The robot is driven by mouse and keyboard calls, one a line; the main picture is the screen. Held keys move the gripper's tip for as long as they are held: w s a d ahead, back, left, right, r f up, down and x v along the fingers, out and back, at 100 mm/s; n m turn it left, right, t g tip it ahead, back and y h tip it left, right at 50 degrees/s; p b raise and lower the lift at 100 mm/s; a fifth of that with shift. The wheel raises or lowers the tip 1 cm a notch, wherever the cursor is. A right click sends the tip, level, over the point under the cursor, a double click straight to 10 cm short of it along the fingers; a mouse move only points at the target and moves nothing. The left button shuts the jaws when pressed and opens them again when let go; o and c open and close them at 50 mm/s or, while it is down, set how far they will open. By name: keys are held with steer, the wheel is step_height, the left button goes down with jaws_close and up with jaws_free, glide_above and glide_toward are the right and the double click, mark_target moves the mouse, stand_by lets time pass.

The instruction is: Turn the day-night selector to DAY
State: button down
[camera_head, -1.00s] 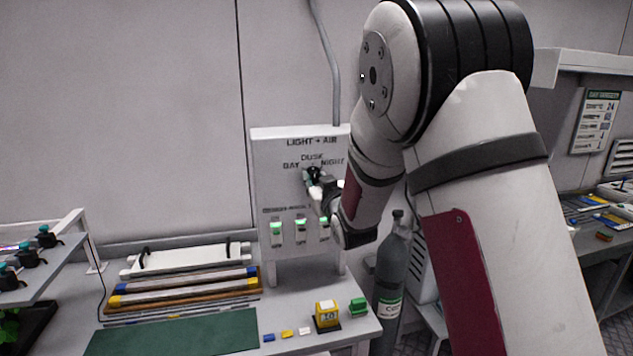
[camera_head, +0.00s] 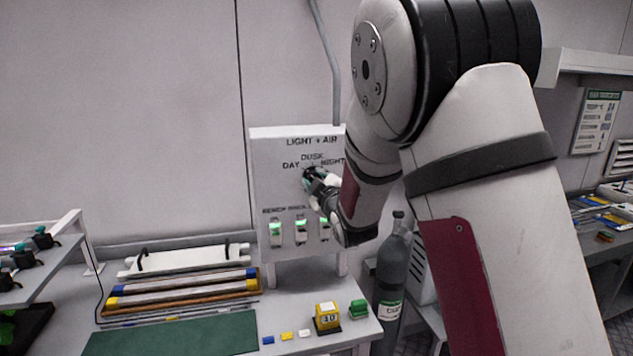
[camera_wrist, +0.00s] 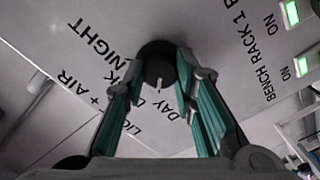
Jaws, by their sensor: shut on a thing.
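The day-night selector is a dark round knob (camera_wrist: 159,66) on the light panel (camera_head: 262,165), below the word DUSK, with DAY at its left and NIGHT at its right in the head view. My gripper (camera_head: 309,176) is at the panel, shut on the knob. In the wrist view, the teal-padded fingers of my gripper (camera_wrist: 158,72) stand on either side of the knob. A small pale mark on the knob lies toward the word DAY; its exact angle is hard to tell. The left finger hides much of DUSK.
Several green-lit switches (camera_head: 301,230) sit on the panel below the knob. A grey gas bottle (camera_head: 391,265) stands right of the bench. Rods, a green mat (camera_head: 170,335) and a yellow block (camera_head: 327,317) lie on the bench. My arm covers the panel's right edge.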

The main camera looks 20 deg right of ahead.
steer(key=shift+a+n, duration=0.1)
steer(key=shift+n, duration=0.5)
steer(key=c, duration=1.3)
jaws_free()
steer(key=s, duration=1.2)
steer(key=shift+r, duration=0.1)
